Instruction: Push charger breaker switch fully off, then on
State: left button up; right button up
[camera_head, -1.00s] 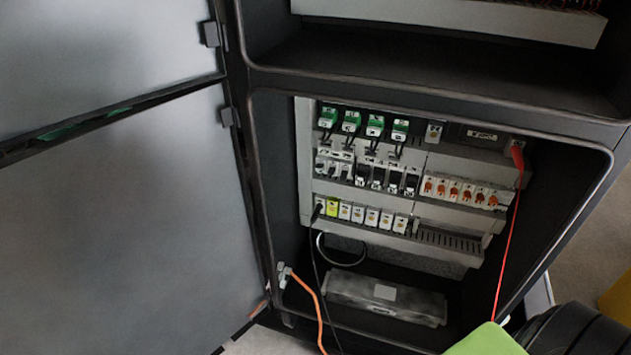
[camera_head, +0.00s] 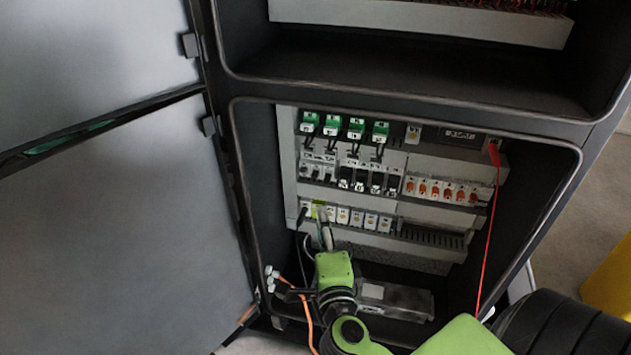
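The open cabinet holds a panel with rows of breakers and modules. The middle row (camera_head: 370,178) has small dark switches. The bottom row (camera_head: 357,218) has white modules and a yellow-green one (camera_head: 318,207) near its left end. The labels are too small to read, so I cannot tell which is the charger breaker switch. My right gripper (camera_head: 324,226) reaches up from below, its narrow grey fingertips in front of the bottom row's left part, just below the yellow-green module. Contact and finger gap are unclear. My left gripper is not in view.
A grey cabinet door (camera_head: 110,220) stands open at the left. Green connectors (camera_head: 332,126) with black leads line the top row. A red cable (camera_head: 488,235) hangs at the right. An orange cable (camera_head: 308,320) runs low at the left. A grey box (camera_head: 395,298) lies on the cabinet floor.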

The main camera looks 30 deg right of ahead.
aim_at(315, 178)
jog(key=p+x, duration=0.2)
jog(key=x, duration=1.2)
jog(key=shift+s+r, duration=0.1)
jog(key=shift+r, duration=0.05)
grip_shut()
